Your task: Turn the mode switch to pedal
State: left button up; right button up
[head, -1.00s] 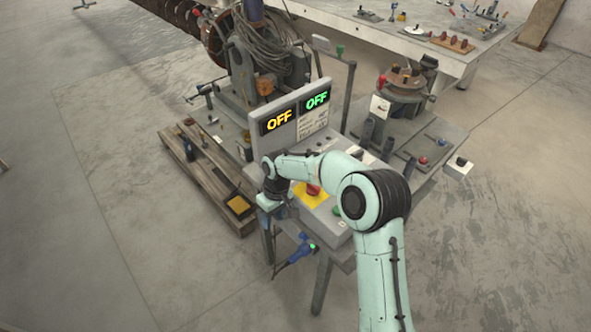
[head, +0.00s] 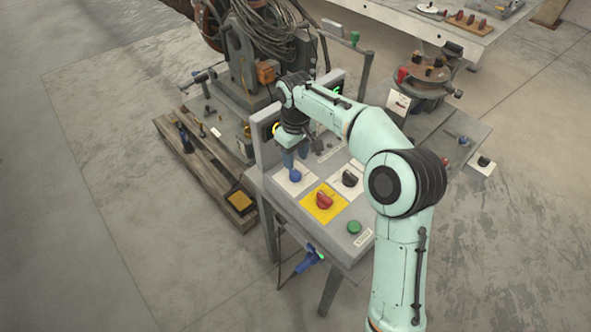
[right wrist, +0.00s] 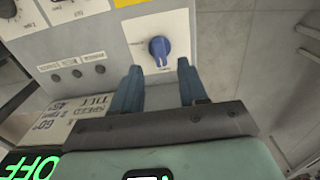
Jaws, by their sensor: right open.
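A blue rotary knob (head: 296,176) sits on a white plate at the left of the control box's sloping top. In the right wrist view, the blue knob (right wrist: 159,48) shows just beyond my fingertips, its pointer line toward the lower end of the plate. Its lettering is too small to read, so I cannot confirm it is the mode switch. My right gripper (right wrist: 159,68) is open and empty, its blue fingers spread on either side of the knob's line, apart from it. In the head view, my right gripper (head: 297,160) hangs over the knob. My left gripper is out of view.
Nearby on the control box (head: 290,205) are a black knob (head: 350,178), a red knob (head: 324,201) on a yellow plate and a green button (head: 354,227). The display panel (head: 268,148) stands upright behind, partly hidden by my arm. Open floor lies in front.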

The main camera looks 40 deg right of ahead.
aim_at(295, 171)
notch_tip(295, 171, down, 6)
jog(key=shift+w+r+b, duration=0.1)
jog(key=shift+r+b, duration=0.15)
jog(key=shift+b, duration=0.05)
grip_shut()
